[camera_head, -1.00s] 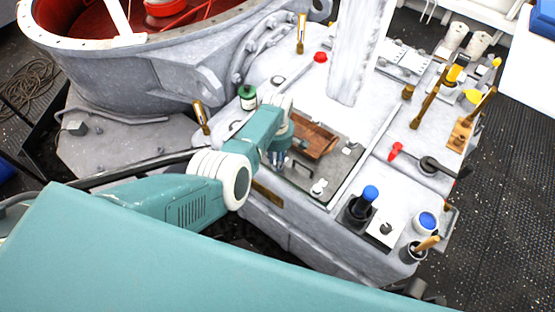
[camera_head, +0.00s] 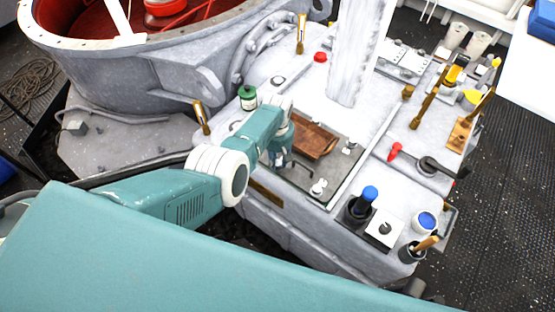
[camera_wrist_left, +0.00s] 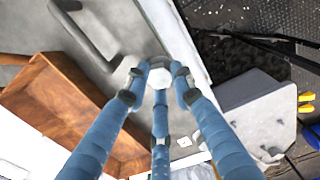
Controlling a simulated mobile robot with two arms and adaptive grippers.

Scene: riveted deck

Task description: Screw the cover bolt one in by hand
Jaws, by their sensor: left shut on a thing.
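My left gripper (camera_head: 281,161) is over the near left part of a dark grey cover plate (camera_head: 338,178) on top of the grey housing. In the left wrist view its blue fingers (camera_wrist_left: 160,88) are shut around a pale hexagonal bolt head (camera_wrist_left: 159,79). The head sits between the fingertips against the grey cover. In the head view the arm and fingers hide this bolt. The bolt's shank and thread are hidden. A bent grey handle on the cover shows in the left wrist view (camera_wrist_left: 86,36). My right gripper is not in view.
A wooden tray (camera_head: 314,142) lies on the cover close beside the gripper. A small light fitting (camera_head: 318,187) stands near the cover's front edge. A green-capped jar (camera_head: 248,97) stands left of the arm, and a blue-topped tool (camera_head: 368,196) stands to the right.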

